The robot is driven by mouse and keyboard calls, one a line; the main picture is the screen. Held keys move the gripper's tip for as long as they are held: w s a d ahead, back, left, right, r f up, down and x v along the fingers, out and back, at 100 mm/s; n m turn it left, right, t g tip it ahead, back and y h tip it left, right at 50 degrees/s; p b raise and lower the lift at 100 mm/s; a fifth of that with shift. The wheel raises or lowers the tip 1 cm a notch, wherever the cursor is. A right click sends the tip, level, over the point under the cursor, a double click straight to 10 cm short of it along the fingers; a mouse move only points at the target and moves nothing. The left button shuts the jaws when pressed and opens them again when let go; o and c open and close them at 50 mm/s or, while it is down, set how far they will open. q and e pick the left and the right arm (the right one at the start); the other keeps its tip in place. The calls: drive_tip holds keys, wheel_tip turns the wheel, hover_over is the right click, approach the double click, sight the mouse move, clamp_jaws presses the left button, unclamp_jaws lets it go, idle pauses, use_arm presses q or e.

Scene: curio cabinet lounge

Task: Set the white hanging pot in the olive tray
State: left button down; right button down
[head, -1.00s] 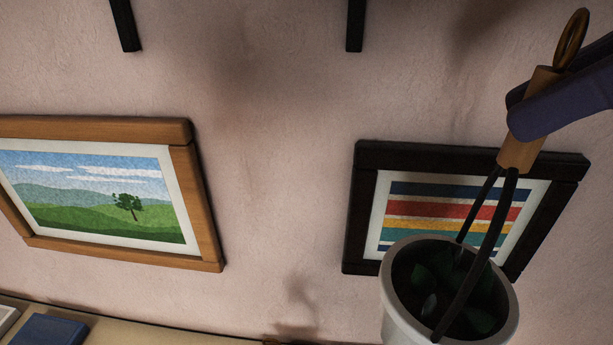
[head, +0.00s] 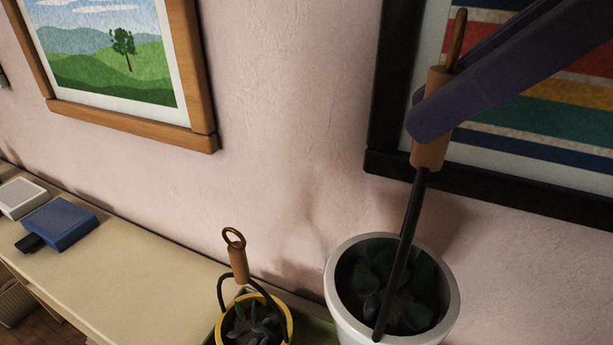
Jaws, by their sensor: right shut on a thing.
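My right gripper (head: 428,118) comes in from the upper right and is shut on the wooden handle of the white hanging pot (head: 447,312). The pot hangs below it on dark straps, close to the wall, with dark green leaves inside. Its lower part is cut off by the frame. A piece of the olive tray (head: 320,327) shows at the bottom edge, left of the white pot and mostly hidden or out of frame. My left gripper is not in view.
A yellow pot (head: 284,306) with a wooden handle stands at the tray. A long pale cabinet top (head: 150,262) runs left along the wall, with a blue box (head: 60,224) and a white box (head: 20,197). Two framed pictures hang behind; the dark frame (head: 480,190) is behind my gripper.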

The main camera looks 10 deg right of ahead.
sight(414, 305)
wheel_tip(414, 305, down, 19)
drive_tip(key=b, duration=0.3)
drive_tip(key=shift+r+b, duration=0.15)
drive_tip(key=shift+b, duration=0.2)
drive_tip(key=c, duration=0.8)
unclamp_jaws()
drive_tip(key=shift+f, duration=0.2)
drive_tip(key=shift+o, duration=0.2)
drive_tip(key=shift+r, duration=0.1)
